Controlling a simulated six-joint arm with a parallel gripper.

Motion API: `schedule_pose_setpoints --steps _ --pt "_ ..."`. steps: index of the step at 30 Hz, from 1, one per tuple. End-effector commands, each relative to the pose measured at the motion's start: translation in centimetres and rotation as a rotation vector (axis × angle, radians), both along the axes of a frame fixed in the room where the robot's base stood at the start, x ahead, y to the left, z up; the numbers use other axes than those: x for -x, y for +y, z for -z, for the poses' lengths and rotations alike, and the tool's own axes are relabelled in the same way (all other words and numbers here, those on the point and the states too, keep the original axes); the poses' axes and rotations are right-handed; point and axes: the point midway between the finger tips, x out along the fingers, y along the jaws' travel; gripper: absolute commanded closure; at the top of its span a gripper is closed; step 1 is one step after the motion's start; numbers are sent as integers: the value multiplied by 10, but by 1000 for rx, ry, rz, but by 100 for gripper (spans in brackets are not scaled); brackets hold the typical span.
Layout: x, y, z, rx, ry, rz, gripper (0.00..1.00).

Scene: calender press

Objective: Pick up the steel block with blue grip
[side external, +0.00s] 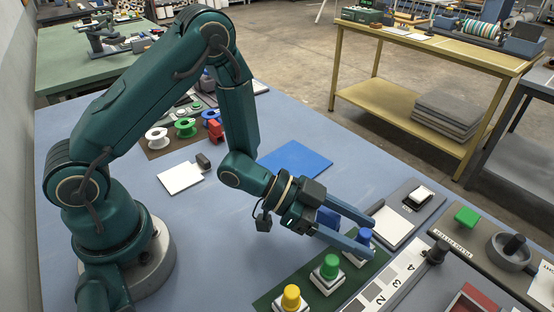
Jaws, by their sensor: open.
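The steel block with blue grip (364,236) stands at the far end of a dark green mat (262,302). Its blue top shows between my fingertips, and its steel base is mostly hidden behind the near finger. My gripper (371,239) is open, reaching in from the left with one finger on each side of the blue grip. I cannot tell whether either finger touches it. A steel block with green grip (330,267) and one with yellow grip (291,298) stand on the same mat, nearer the camera.
A numbered white strip (388,284) with a black knob (437,252) lies to the right. A tray with a white pad (391,224) is just behind the gripper. A flat blue sheet (295,161) and several spools (185,127) lie farther back. The blue-grey table between is clear.

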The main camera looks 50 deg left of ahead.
Motion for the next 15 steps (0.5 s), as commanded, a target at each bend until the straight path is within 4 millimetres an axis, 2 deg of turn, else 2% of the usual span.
schedule_pose_setpoints --steps 7,15 --pt "-16 -23 11 0 -2 3 39" --pt "-24 -33 16 0 -2 -1 39"
